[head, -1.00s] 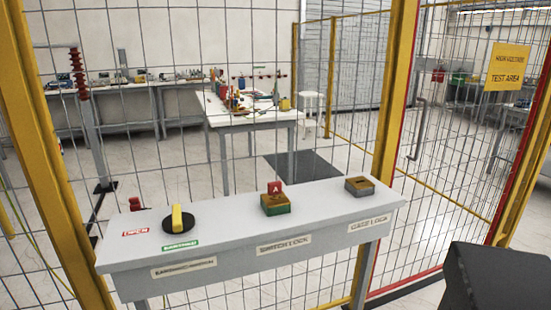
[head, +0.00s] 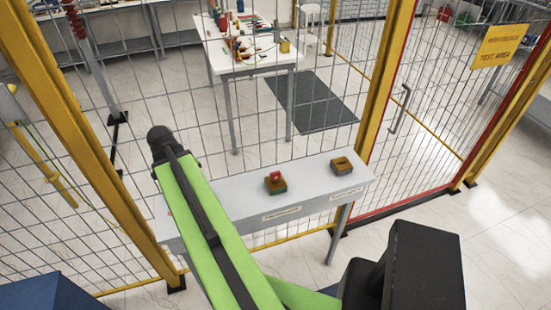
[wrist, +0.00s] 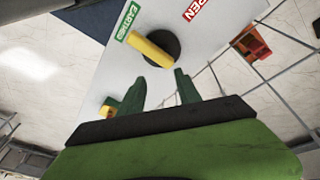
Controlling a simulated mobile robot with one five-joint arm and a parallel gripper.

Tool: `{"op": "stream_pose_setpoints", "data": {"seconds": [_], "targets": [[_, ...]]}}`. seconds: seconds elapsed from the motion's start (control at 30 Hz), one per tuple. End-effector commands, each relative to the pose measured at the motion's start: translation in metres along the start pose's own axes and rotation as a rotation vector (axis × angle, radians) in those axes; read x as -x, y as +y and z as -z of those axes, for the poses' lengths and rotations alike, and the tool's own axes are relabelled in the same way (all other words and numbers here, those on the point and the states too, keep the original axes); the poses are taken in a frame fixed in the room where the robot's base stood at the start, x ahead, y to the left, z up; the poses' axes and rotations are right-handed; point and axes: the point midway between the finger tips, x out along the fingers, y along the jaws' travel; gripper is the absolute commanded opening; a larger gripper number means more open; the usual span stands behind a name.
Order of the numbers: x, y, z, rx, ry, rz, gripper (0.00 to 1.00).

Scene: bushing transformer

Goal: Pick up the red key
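The red key (head: 275,176) sits upright in the brass-and-green switch lock (head: 277,187) on the grey table (head: 232,196), in the head view. My gripper (wrist: 160,76) shows in the wrist view with its two dark green fingers apart and nothing between them. The fingers point toward the yellow handle (wrist: 150,48) on a black disc. A small yellow piece (wrist: 107,109) shows beside the left finger; I cannot tell whether it is part of the lock. In the head view the gripper is hidden, and my green arm covers the table's left part.
A second brass-and-grey lock (head: 342,165) stands at the table's right end. A wire fence with yellow posts (head: 385,85) runs behind the table. Green and red labels (wrist: 127,20) lie by the handle. Beyond the fence stands a cluttered white table (head: 232,67).

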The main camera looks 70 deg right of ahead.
Motion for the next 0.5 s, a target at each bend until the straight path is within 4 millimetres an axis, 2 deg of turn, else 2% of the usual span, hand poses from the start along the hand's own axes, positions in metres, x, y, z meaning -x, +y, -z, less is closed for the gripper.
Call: {"op": "stream_pose_setpoints", "data": {"seconds": [0.03,0.1,0.2,0.3,0.33,0.5], "targets": [[0.03,0.039,0.047,-0.169,0.013,-0.034,0.4],[0.039,0.088,0.092,-0.394,0.038,-0.078,0.4],[0.047,0.144,0.133,-0.635,0.071,-0.125,0.4],[0.049,0.177,0.153,-0.774,0.093,-0.152,0.4],[0.049,0.183,0.156,-0.797,0.097,-0.156,0.4],[0.044,0.19,0.159,-0.833,0.103,-0.162,0.4]]}}
